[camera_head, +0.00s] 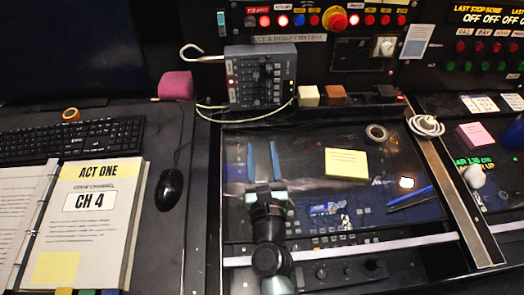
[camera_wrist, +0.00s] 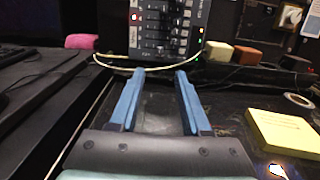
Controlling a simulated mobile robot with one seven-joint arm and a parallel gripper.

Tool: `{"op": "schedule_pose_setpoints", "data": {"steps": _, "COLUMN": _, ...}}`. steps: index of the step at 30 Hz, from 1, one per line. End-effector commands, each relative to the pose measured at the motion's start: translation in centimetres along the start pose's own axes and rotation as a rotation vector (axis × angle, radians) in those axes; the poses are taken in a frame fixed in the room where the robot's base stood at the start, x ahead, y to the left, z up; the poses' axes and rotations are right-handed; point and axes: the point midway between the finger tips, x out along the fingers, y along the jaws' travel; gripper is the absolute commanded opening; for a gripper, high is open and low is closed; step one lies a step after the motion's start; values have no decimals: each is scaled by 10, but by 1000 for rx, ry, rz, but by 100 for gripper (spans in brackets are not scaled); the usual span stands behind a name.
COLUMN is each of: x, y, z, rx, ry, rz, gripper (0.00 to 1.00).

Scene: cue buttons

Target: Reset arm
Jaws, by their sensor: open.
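My gripper (camera_head: 263,160) is over the dark glossy desk panel (camera_head: 310,150) in the head view, with its two blue fingers pointing away toward the control box. It also shows in the wrist view (camera_wrist: 157,76), where the fingers stand apart with nothing between them. The grey control box (camera_head: 260,76) with small keys and lit red and green lights stands beyond the fingertips, apart from them. It shows at the top of the wrist view (camera_wrist: 165,28), partly cut off. My arm hides part of the panel below the gripper.
A yellow note pad (camera_head: 347,163) and a tape roll (camera_head: 377,133) lie right of my gripper. A white cable (camera_head: 212,115) curves by the box. Several coloured buttons stand behind. An open binder (camera_head: 95,215), keyboard (camera_head: 75,138) and mouse (camera_head: 169,189) are at left. A metal rail (camera_head: 455,195) runs at right.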

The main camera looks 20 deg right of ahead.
Motion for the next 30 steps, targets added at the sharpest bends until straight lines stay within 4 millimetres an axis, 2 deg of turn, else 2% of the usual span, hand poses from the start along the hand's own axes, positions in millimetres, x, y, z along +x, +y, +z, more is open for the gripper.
{"op": "schedule_pose_setpoints", "data": {"steps": 11, "x": 0, "y": 0, "z": 0, "rx": 0, "ry": 0, "rz": 0, "gripper": 48}}
{"op": "schedule_pose_setpoints", "data": {"steps": 14, "x": 7, "y": 8, "z": 19, "rx": -62, "ry": -32, "rz": 19, "gripper": 48}}
{"op": "schedule_pose_setpoints", "data": {"steps": 17, "x": 18, "y": 28, "z": 62, "rx": -224, "ry": -108, "rz": 59, "gripper": 48}}
{"op": "schedule_pose_setpoints", "data": {"steps": 20, "x": 29, "y": 56, "z": 128, "rx": -490, "ry": -232, "rz": 90, "gripper": 48}}
{"op": "schedule_pose_setpoints", "data": {"steps": 21, "x": 30, "y": 68, "z": 158, "rx": -615, "ry": -288, "rz": 92, "gripper": 48}}
{"op": "schedule_pose_setpoints", "data": {"steps": 23, "x": 31, "y": 84, "z": 202, "rx": -811, "ry": -375, "rz": 80, "gripper": 48}}
{"op": "schedule_pose_setpoints", "data": {"steps": 24, "x": 29, "y": 94, "z": 232, "rx": -945, "ry": -432, "rz": 59, "gripper": 48}}
{"op": "schedule_pose_setpoints", "data": {"steps": 26, "x": 23, "y": 107, "z": 276, "rx": -1152, "ry": -515, "rz": 8, "gripper": 48}}
{"op": "schedule_pose_setpoints", "data": {"steps": 27, "x": 17, "y": 115, "z": 306, "rx": -1293, "ry": -567, "rz": -39, "gripper": 48}}
{"op": "schedule_pose_setpoints", "data": {"steps": 30, "x": -4, "y": 128, "z": 377, "rx": -1651, "ry": -671, "rz": -205, "gripper": 48}}
